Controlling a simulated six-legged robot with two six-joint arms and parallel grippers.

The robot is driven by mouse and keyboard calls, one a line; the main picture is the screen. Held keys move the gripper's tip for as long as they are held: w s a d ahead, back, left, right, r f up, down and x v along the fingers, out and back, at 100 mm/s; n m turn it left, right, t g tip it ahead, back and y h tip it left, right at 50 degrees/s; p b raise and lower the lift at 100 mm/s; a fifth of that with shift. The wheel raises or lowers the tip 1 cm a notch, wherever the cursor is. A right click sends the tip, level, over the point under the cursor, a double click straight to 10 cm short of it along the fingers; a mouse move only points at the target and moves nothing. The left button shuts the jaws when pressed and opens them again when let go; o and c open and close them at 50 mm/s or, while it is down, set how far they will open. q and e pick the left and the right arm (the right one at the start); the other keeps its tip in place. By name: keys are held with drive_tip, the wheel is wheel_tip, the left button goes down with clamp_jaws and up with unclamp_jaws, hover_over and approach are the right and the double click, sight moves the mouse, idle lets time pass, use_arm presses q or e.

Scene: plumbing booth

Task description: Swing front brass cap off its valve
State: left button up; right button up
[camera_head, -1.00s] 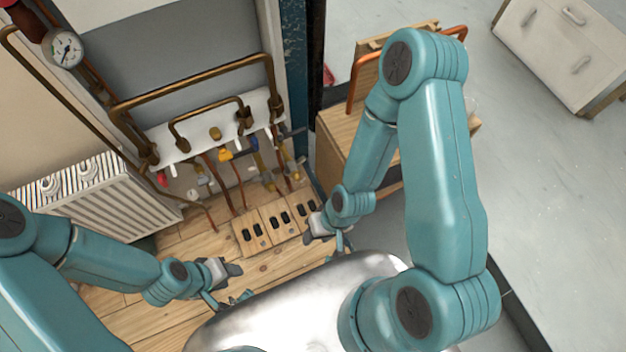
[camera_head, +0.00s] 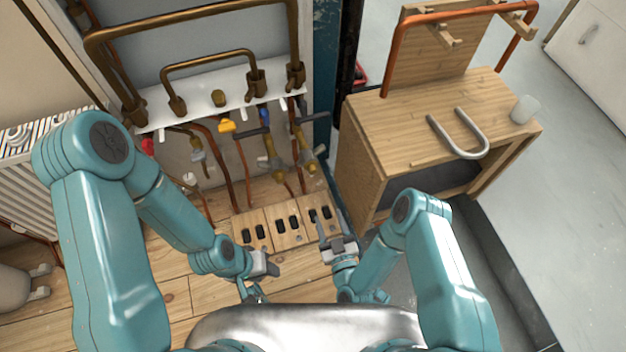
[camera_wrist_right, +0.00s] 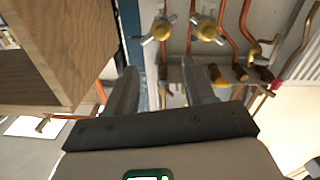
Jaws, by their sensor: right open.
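Two round brass caps also show in the right wrist view, a left one (camera_wrist_right: 161,29) and a right one (camera_wrist_right: 206,28). I cannot tell which is the front cap. My right gripper (camera_head: 334,232) is low in front of the valves, near the switch panel.
The white manifold (camera_head: 155,121) carries brown pipes. A wooden panel with black switches (camera_head: 284,231) lies below the valves. A wooden bench (camera_head: 395,125) stands at right, with a grey U-shaped pipe (camera_head: 477,154) and a white cup (camera_head: 523,110). A radiator (camera_head: 22,180) is at left.

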sight(314, 173)
drive_tip(key=b+x, duration=0.6)
drive_tip(key=x, duration=0.9)
drive_tip(key=shift+w+a, duration=0.15)
drive_tip(key=shift+w, duration=0.25)
clamp_jaws()
